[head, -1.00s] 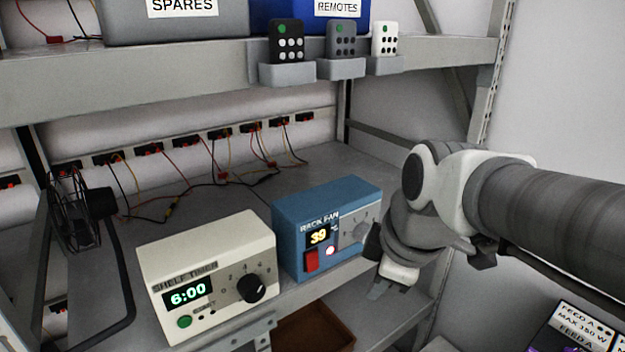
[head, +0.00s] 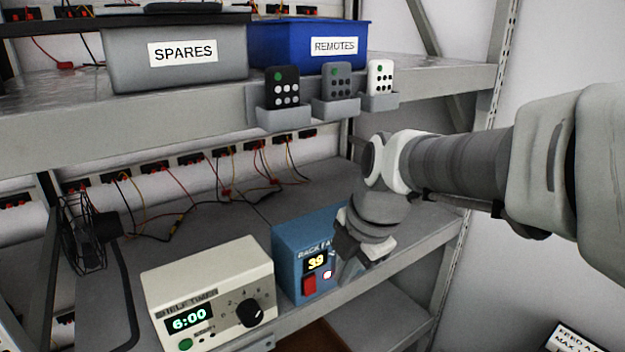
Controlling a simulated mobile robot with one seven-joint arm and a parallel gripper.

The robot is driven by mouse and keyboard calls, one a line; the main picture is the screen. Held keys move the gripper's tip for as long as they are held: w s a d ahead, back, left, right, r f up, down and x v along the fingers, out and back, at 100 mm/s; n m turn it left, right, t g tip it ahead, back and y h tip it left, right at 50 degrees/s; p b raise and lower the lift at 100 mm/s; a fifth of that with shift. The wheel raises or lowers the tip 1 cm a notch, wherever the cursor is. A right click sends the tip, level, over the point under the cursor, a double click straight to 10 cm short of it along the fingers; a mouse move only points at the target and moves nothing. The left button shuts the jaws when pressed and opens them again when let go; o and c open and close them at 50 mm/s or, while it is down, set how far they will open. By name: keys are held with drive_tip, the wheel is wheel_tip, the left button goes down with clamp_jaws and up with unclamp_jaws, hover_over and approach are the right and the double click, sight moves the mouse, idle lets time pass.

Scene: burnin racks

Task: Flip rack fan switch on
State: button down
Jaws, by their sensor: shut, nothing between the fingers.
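The blue rack fan box (head: 290,240) stands on the middle shelf in the head view. Its display (head: 316,262) reads 39. Its red rocker switch (head: 309,285) is on the front below the display, with a lit white-red lamp (head: 327,274) to the right of it. My gripper (head: 345,272) is in front of the right part of the box's face and hides the dial there. The jaws are shut and empty, to the right of the switch and apart from it. I cannot tell whether they touch the box.
A cream shelf timer (head: 205,275) showing 6:00 stands left of the fan box. A small black fan (head: 85,235) is at the far left. Remotes (head: 282,88) sit in holders on the upper shelf edge, below grey SPARES (head: 180,75) and blue REMOTES (head: 290,45) bins.

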sight(317, 287)
drive_tip(key=shift+w+a+f+p, duration=0.35)
drive_tip(key=shift+w+a+f, duration=0.5)
drive_tip(key=shift+f, duration=0.8)
drive_tip(key=shift+w+a+f+p, duration=0.3)
drive_tip(key=shift+w+a+f, duration=0.2)
drive_tip(key=shift+w+f, duration=0.9)
drive_tip(key=shift+w+a+f+p, duration=0.35)
drive_tip(key=shift+w+a+f, duration=0.35)
drive_tip(key=shift+f, duration=1.2)
drive_tip(key=shift+w+f, duration=0.1)
drive_tip(key=shift+w+f+b, duration=0.1)
drive_tip(key=shift+f+b, duration=0.1)
drive_tip(key=shift+b, duration=0.5)
drive_tip(key=shift+r, duration=0.35)
